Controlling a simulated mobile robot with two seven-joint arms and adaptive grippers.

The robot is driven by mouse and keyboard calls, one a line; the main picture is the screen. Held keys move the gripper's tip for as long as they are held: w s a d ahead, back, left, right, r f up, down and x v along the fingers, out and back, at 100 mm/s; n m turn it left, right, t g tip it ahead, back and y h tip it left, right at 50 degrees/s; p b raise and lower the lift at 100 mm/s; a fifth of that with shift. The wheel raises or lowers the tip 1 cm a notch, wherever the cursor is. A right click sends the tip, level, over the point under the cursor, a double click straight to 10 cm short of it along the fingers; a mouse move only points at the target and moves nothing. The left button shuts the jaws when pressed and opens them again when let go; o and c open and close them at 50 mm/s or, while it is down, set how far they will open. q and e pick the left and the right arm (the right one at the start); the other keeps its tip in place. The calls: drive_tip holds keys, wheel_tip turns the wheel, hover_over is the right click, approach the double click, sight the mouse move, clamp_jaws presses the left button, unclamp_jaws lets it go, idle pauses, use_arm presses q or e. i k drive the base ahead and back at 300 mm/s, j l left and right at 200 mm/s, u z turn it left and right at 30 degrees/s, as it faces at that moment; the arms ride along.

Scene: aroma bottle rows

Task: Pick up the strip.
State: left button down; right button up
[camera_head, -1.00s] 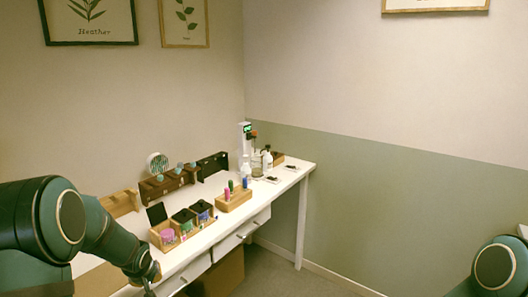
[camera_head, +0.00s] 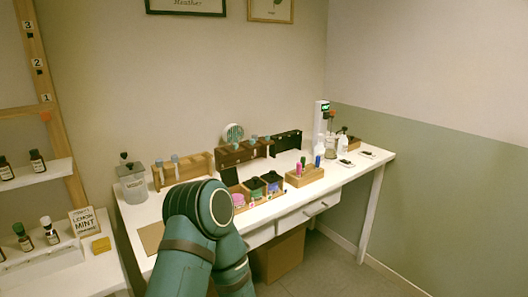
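I cannot make out a strip for certain in this view; any strip is too small to tell or hidden. The white table (camera_head: 325,188) stands along the wall. My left arm rises in front of the table's left part and covers some of its top. Its gripper does not show. My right arm and gripper are out of the picture.
A lidded clear jar (camera_head: 133,187) stands at the table's left end. Wooden racks (camera_head: 182,170) and open boxes (camera_head: 255,188) line the table. A block with coloured pens (camera_head: 304,178) is right of them. A shelf with bottles (camera_head: 38,161) and a lemon mint sign (camera_head: 84,221) is left.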

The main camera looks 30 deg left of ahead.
sight(174, 158)
drive_tip(key=u, duration=2.45)
drive_tip(key=l+u, duration=0.5)
drive_tip(key=k+l+u, duration=0.1)
drive_tip(key=l+u, duration=0.35)
drive_tip(key=k+l+u, duration=0.2)
drive_tip(key=l, duration=0.2)
drive_tip(key=k+l+u, duration=0.15)
drive_tip(key=l, duration=0.3)
